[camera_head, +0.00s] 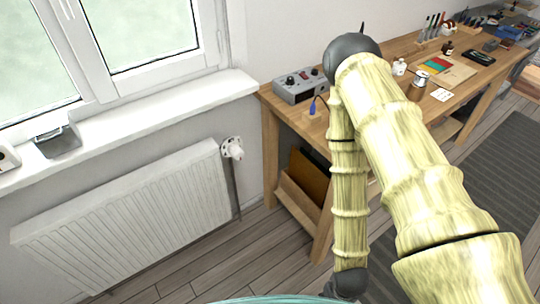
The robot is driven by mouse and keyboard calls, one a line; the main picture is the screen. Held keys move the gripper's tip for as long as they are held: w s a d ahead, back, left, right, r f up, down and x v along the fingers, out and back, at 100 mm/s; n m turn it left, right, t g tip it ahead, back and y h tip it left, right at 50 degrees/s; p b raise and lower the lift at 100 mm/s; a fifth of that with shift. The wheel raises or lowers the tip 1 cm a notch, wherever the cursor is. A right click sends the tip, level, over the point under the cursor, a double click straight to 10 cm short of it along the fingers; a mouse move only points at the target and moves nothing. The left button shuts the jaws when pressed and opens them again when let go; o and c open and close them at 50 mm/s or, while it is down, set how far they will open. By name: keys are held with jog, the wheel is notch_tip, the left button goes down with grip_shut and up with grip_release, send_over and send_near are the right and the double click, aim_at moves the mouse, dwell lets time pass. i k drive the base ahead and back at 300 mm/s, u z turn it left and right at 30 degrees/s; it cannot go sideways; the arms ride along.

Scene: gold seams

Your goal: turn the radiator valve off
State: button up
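The white radiator (130,222) is mounted low on the wall under the window sill, at the left. Its valve (232,148), a white knob, sticks out at the radiator's upper right corner. A thin pipe runs down below the valve. The knob's exact setting is too small to read. My bamboo-like arm fills the right half of the view, folded with its upper joint above the workbench. Nothing touches the valve. My gripper's fingers are not visible; only a dark part of my arm shows at the bottom edge.
A wooden workbench (284,148) stands to the right of the radiator, with a grey control box (300,86) and tools on top. The white sill (130,124) juts out above the radiator and holds a grey container (57,141). The wooden floor (215,262) before the radiator is clear.

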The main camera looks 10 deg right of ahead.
aim_at(235, 150)
jog(key=z, duration=1.15)
jog(key=k, duration=0.85)
jog(key=u, duration=1.45)
jog(key=i, duration=0.5)
jog(key=z, duration=0.05)
